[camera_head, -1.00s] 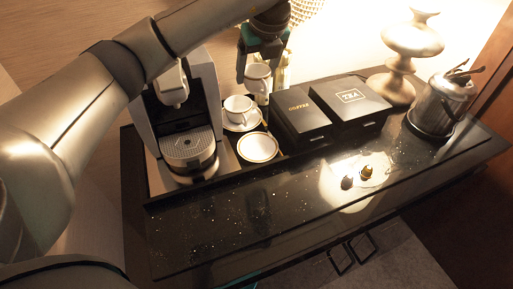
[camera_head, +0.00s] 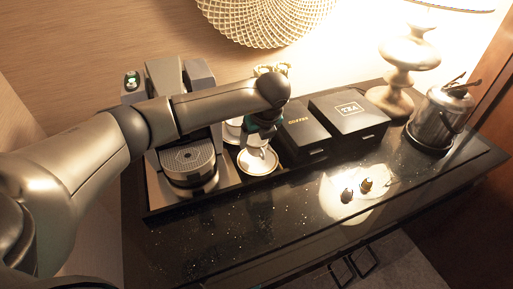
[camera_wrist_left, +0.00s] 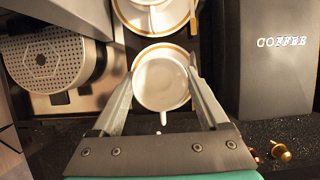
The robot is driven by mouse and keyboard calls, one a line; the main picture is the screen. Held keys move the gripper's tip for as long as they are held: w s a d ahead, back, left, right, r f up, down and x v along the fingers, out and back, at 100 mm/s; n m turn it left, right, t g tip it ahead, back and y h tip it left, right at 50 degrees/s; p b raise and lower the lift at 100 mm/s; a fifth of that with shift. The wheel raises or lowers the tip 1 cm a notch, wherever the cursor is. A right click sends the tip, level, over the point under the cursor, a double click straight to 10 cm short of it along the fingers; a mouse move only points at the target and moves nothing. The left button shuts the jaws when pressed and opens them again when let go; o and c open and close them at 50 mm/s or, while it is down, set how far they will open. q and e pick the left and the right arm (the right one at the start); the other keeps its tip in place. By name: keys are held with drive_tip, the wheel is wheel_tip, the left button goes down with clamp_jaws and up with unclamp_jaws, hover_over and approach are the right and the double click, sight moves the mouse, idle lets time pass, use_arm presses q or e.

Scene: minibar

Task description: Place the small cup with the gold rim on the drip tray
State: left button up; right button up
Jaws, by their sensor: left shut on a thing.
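My left gripper (camera_head: 262,128) is shut on a small white cup (camera_head: 259,151), which it holds over the front gold-rimmed saucer (camera_head: 258,169). In the left wrist view the cup (camera_wrist_left: 160,80) sits between the two fingers, its handle toward the gripper's base. I cannot tell whether it touches the saucer, or make out its rim colour clearly. The round perforated drip tray (camera_head: 187,157) of the coffee machine is left of the cup. It also shows in the left wrist view (camera_wrist_left: 40,62), empty. My right gripper is not in view.
Another white cup (camera_wrist_left: 150,14) stands on a saucer behind, mostly hidden by my arm in the head view. The coffee box (camera_head: 303,133) and tea box (camera_head: 350,116) are close on the right. Two capsules (camera_head: 357,190) lie on the dark counter. The front counter is mostly clear.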

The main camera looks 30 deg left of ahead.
sight(256, 149)
use_arm(q)
drive_tip(key=shift+f, duration=1.8)
drive_tip(key=shift+f, duration=0.15)
drive_tip(key=o, duration=1.3)
